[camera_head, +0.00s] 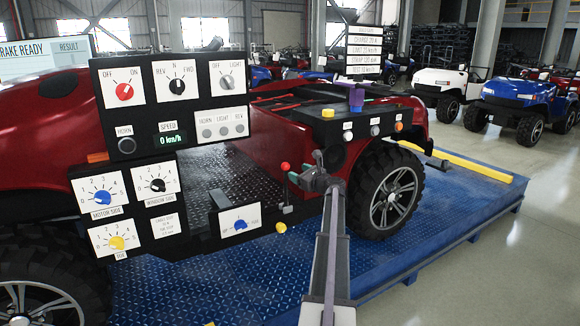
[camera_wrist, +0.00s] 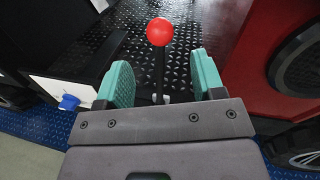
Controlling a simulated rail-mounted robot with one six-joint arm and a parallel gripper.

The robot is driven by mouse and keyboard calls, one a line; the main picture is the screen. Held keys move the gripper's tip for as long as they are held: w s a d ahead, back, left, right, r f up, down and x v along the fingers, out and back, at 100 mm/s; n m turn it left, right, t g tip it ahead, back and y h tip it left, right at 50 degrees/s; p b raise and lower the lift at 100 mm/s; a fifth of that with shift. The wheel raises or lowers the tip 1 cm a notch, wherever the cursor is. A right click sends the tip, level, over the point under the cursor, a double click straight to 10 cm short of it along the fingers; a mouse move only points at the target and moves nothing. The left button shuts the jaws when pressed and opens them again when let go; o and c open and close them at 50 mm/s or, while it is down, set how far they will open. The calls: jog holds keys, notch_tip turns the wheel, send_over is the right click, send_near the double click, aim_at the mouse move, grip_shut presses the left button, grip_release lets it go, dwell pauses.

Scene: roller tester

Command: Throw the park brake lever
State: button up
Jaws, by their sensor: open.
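A lever with a round red knob (camera_head: 285,167) and a thin dark shaft stands at the side of the red vehicle, low, just right of the panel with the blue knob. The wrist view shows its red knob (camera_wrist: 160,31) just past my fingertips, with the shaft running down between the fingers. My gripper (camera_head: 303,174) is just right of the lever in the head view. Its two teal fingers (camera_wrist: 163,72) are spread on either side of the shaft, with a gap on both sides. I see no label on the lever.
A small panel with a blue knob (camera_head: 240,224) stands left of the lever. Large switch and dial panels (camera_head: 125,200) are farther left. The rear wheel (camera_head: 390,190) is close on the right. The vehicle stands on a blue platform (camera_head: 440,205).

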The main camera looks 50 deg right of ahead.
aim_at(287, 167)
jog(key=x, duration=1)
